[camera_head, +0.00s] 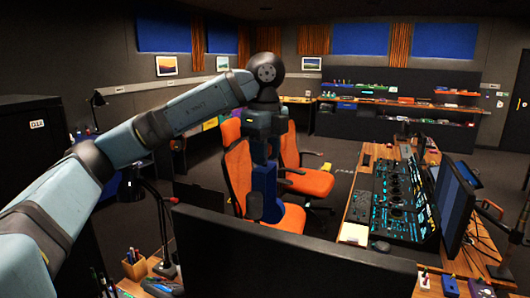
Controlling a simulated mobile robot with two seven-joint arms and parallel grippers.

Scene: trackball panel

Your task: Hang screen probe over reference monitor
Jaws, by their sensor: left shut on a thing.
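My left arm reaches in from the left and its gripper (266,160) points down in front of the orange chairs. It is shut on a small dark blue thing (255,206), apparently the screen probe; its shape is hard to make out. The thing hangs above and behind the top edge of a large dark panel (290,262) in the foreground, which looks like the back of a monitor, perhaps the reference monitor. They appear apart. Another monitor (455,207) stands on the right desk, seen at an angle. My right gripper is not in view.
A lit control console (391,205) covers the right desk. Orange chairs (307,181) stand behind my gripper. A pen box (135,265) and a desk lamp (155,198) are at lower left. A long bench with equipment (395,107) lines the back.

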